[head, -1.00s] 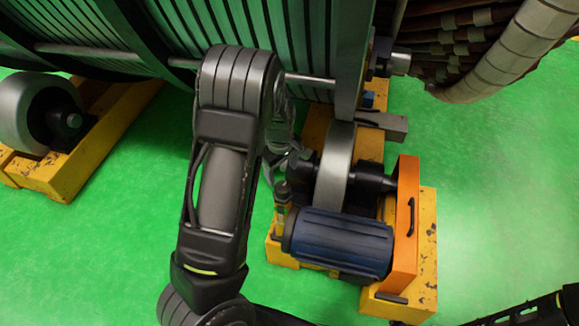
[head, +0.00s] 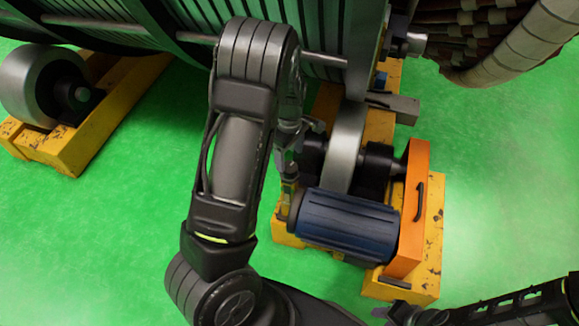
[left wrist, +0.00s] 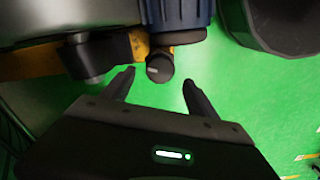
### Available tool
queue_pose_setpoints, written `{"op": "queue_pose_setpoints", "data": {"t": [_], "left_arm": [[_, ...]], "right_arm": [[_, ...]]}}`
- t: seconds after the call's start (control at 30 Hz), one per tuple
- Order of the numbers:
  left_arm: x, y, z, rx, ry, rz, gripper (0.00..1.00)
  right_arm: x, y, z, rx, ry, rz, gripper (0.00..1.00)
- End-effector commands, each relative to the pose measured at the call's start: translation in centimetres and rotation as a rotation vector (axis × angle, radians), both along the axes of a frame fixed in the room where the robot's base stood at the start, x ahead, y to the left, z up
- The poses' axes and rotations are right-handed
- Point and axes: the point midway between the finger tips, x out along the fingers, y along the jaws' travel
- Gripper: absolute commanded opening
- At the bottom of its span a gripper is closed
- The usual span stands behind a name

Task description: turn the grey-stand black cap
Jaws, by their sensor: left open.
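In the left wrist view a small round black cap (left wrist: 159,67) with a pale mark on its face sits between and just beyond the fingertips. My left gripper (left wrist: 159,77) is open, one finger on each side of the cap, with no clear contact. In the head view my left gripper (head: 288,160) points down at the left end of the roller unit, above a small dark post (head: 289,190). My left forearm hides part of this area, and a grey stand cannot be made out. My right gripper (head: 388,313) is partly visible at the bottom edge, its fingers unclear.
A blue ribbed motor (head: 345,226) lies beside a grey roller wheel (head: 345,150) and an orange plate (head: 412,210) on a yellow base (head: 432,250). A large green drum (head: 320,40) stands behind. Another roller (head: 30,85) is at left. Green floor (head: 90,250) is clear.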

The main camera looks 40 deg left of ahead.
Motion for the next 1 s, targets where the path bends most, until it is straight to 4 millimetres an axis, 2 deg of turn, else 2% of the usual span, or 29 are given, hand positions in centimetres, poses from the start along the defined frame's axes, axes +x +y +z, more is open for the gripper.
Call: {"op": "queue_pose_setpoints", "data": {"t": [0.03, 0.2, 0.4, 0.7, 1.0], "left_arm": [[-0.1, 0.0, -1.1, -0.001, 0.003, 0.000, 0.68], [-0.1, 0.1, -3.8, 0.000, 0.003, 0.000, 0.68], [-0.1, 0.0, -5.8, 0.001, 0.001, 0.000, 0.68], [0.0, 0.0, -5.9, 0.000, 0.000, -0.001, 0.68], [0.0, 0.0, -5.9, 0.000, 0.000, -0.001, 0.44]], "right_arm": [[0.0, 0.0, -0.4, 0.000, 0.000, 0.000, 0.36], [0.0, 0.0, -1.0, 0.000, 0.000, 0.000, 0.36], [0.0, 0.0, -1.4, 0.000, 0.000, 0.000, 0.36], [0.0, 0.0, -1.3, 0.000, 0.000, 0.000, 0.36], [0.0, 0.0, -1.3, 0.000, 0.000, 0.000, 0.36]]}}
